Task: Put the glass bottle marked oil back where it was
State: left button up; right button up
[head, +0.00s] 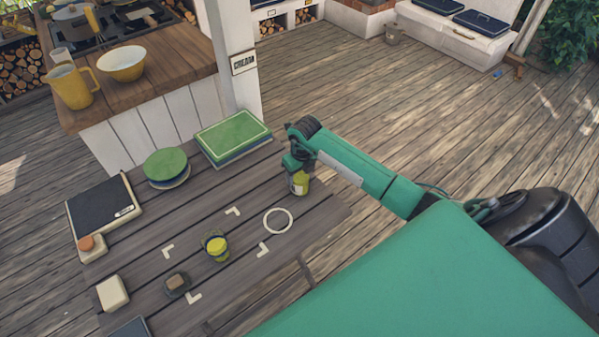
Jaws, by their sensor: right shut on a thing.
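A small yellow-green bottle (299,185) is in my right gripper (297,168), which is shut on its upper part from above. Its marking is too small to read. It is at the right end of the dark wooden table (236,190), above and right of a white ring (278,221) drawn on the tabletop. I cannot tell whether the bottle touches the table. A glass with yellow contents (216,246) stands left of the ring, among white corner marks (263,250). My left gripper is not in view.
A green-topped box (232,136), green plates (166,165), a black-topped board (103,212), a cream block (112,293) and a small dark dish (177,285) sit around the table. A white post (232,50) rises behind it.

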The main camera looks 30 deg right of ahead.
jog(key=o, duration=1.1)
jog(key=shift+f, duration=0.1)
jog(key=r, duration=0.4)
jog(key=s+r+b, duration=0.1)
jog(key=r, duration=0.7)
jog(key=shift+s+r+b, duration=0.15)
jog(key=shift+s+b, duration=0.1)
jog(key=shift+b, duration=0.15)
